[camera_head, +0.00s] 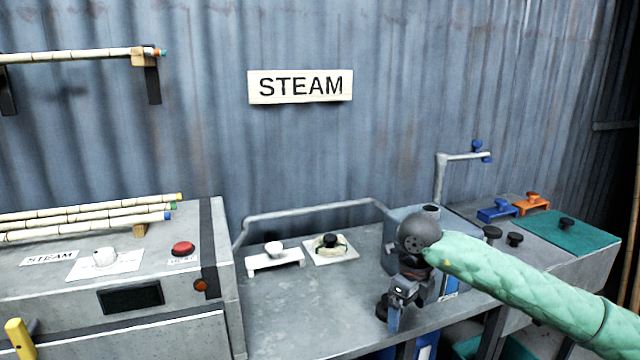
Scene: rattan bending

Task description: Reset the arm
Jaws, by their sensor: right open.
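My right arm, in a green padded sleeve, comes in from the right edge. My right gripper (391,322) hangs at its end, pointing down in front of the grey bench (330,322), near its front edge. It is small and dark here, and I see nothing held between its fingers. My left gripper is not in view.
A steam console (130,262) with a red button (183,248) stands left, rattan poles (80,218) on top. A white stand (275,262) and a pad with a black knob (331,246) sit mid-bench. A teal board (568,236) and orange clamp (531,204) lie right.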

